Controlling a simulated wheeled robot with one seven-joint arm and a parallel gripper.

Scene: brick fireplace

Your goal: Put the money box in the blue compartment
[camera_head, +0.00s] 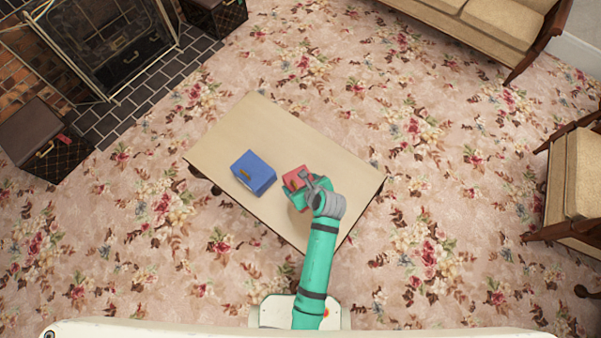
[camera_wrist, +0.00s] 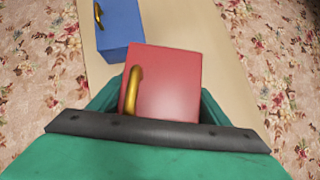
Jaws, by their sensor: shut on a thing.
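A red box (camera_head: 295,177) with a gold handle is at my gripper, over the right part of the table. It fills the middle of the wrist view (camera_wrist: 170,85), with its handle toward the left. My gripper (camera_head: 303,188) is shut on the red box, with green finger parts showing on both sides of it. I cannot tell whether the box is lifted clear of the tabletop. A blue box (camera_head: 254,173) with a gold handle stands on the table to the left, apart from the red one. It shows at the upper left of the wrist view (camera_wrist: 121,28). No inside of the blue box is visible.
The light wooden table (camera_head: 255,115) is bare at the back and right. A brick fireplace with a metal screen (camera_head: 115,45) and dark cases (camera_head: 40,140) are at the left. A sofa (camera_head: 470,22) and an armchair (camera_head: 580,175) stand beyond open carpet.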

